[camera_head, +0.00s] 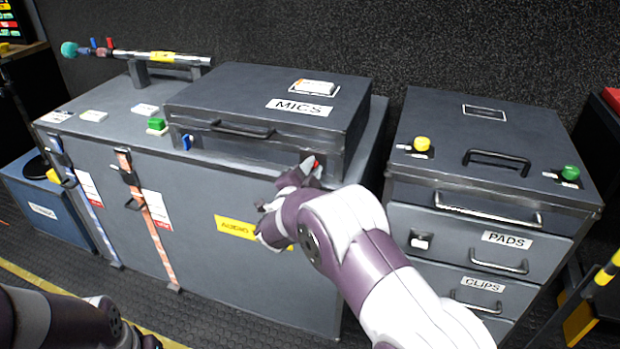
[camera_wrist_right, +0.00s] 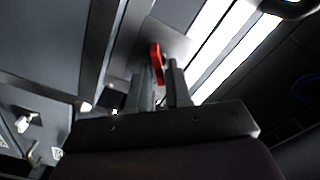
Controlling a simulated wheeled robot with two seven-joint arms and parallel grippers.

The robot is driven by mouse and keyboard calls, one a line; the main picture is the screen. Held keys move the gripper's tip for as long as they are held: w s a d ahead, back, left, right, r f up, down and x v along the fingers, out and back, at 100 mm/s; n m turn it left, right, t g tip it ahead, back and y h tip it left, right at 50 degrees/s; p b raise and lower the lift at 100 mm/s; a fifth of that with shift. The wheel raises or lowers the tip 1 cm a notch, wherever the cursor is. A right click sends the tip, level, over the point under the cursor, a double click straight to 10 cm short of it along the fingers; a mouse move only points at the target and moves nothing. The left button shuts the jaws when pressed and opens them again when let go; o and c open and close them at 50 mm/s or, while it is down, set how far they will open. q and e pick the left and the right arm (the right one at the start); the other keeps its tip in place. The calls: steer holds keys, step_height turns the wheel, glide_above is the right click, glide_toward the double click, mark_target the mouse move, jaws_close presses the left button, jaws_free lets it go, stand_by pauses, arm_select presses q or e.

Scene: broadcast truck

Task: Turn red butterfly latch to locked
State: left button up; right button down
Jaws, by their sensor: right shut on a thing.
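The red butterfly latch (camera_head: 315,164) is on the front of the grey MICS case (camera_head: 285,128), near its right end. Only a small red part shows in the head view, behind my right gripper (camera_head: 300,174). In the right wrist view the red latch (camera_wrist_right: 157,64) stands between the two fingertips of my right gripper (camera_wrist_right: 160,82), which is shut on it. The latch's exact turn angle is hard to tell. Of my left arm, a part shows at the lower left of the head view; its gripper is not clearly visible.
The MICS case stands on a large grey AUDIO case (camera_head: 200,215). A drawer cabinet (camera_head: 490,150) with yellow and green knobs stands at the right. A dark gap separates it from the cases.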

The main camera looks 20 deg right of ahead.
steer(key=shift+d+f+m+b, duration=0.1)
steer(key=shift+f+m+b, duration=0.05)
steer(key=shift+m+b, duration=1.15)
steer(key=shift+a+f+m+b, duration=0.1)
steer(key=shift+f+m+b, duration=0.1)
steer(key=shift+m+b, duration=1.1)
steer(key=shift+d+f+m+b, duration=0.1)
steer(key=shift+f+m+b, duration=0.05)
steer(key=shift+m+b, duration=1.15)
steer(key=c, duration=1.2)
jaws_free()
steer(key=shift+s+r, duration=0.1)
steer(key=shift+c, duration=0.2)
